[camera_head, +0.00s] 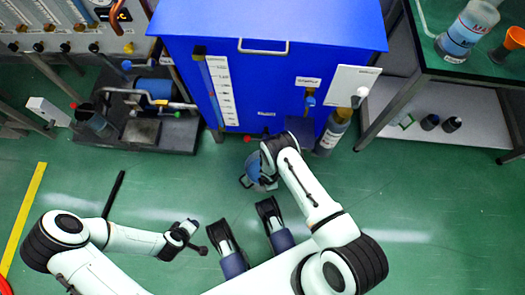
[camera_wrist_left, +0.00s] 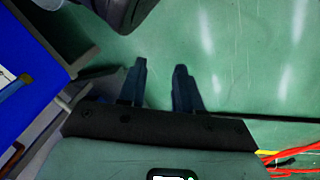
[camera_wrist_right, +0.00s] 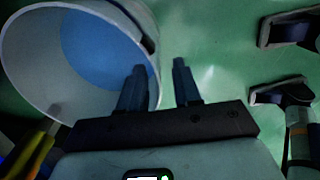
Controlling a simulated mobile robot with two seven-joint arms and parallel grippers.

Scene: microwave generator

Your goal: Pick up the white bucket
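The white bucket (camera_wrist_right: 42,75) fills the upper left of the right wrist view, its open mouth showing a blue inside. In the head view the bucket (camera_head: 255,166) stands on the floor before the blue cabinet, partly hidden by my right arm. My right gripper (camera_wrist_right: 160,68) is open at the bucket's rim, with one finger over the mouth side and the other outside the rim. Whether the fingers touch the wall cannot be told. My left gripper (camera_head: 198,237) is open and empty over the floor at lower left; its separated fingers show in the left wrist view (camera_wrist_left: 160,68).
The blue cabinet (camera_head: 265,75) stands just behind the bucket. A bottle (camera_head: 333,132) stands at its right front. A machine (camera_head: 140,115) is at left, and a table (camera_head: 430,65) with containers is at right. Green floor (camera_head: 410,215) is clear at right.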

